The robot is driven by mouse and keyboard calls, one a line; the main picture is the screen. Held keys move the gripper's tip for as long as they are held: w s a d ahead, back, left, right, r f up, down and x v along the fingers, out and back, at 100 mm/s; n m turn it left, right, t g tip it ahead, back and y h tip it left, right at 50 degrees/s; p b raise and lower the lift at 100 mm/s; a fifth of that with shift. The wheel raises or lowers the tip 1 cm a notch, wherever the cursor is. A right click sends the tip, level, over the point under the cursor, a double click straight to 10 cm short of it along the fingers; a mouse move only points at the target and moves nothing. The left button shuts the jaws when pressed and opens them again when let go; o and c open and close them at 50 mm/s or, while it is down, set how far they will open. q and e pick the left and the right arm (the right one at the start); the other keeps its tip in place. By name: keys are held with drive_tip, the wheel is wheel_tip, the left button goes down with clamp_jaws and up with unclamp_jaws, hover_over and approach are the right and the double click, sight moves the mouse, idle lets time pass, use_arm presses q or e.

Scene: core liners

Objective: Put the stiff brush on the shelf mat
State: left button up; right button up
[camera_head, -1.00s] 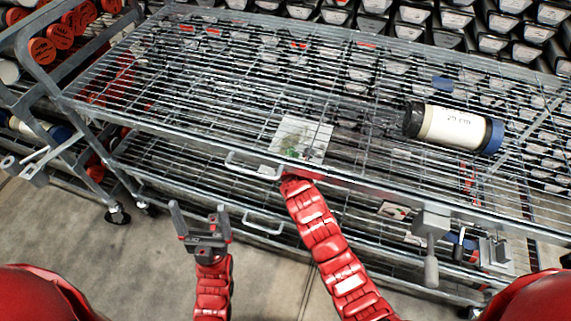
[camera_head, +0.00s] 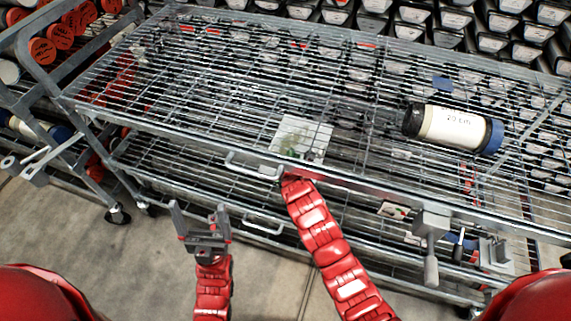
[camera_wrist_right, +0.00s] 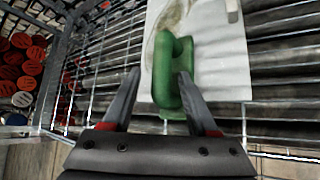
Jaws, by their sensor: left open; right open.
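The stiff brush appears to be the green handled thing (camera_wrist_right: 170,75) in the right wrist view; its bristles cannot be made out. It appears on or just over the white shelf mat (camera_wrist_right: 218,60). My right gripper (camera_wrist_right: 160,74) is open, its fingers on either side of the green handle's near end. In the head view the mat (camera_head: 312,135) shows through the wires of the rack's top shelf, with a faint green patch on it. My right gripper is hidden there behind the rack's front edge. My left gripper (camera_head: 197,207) is open and empty in front of the rack.
The wire rack (camera_head: 200,60) has a front rail and handles near my right arm. A cream cylinder with a blue end (camera_head: 455,128) lies on it at right. Another rack with red-capped tubes (camera_head: 42,50) stands at left. Grey floor (camera_head: 130,270) is clear around my left gripper.

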drive_tip(key=s+d+r, duration=0.2)
drive_tip(key=s+d, duration=0.1)
drive_tip(key=s, duration=1.2)
drive_tip(key=shift+r, duration=0.2)
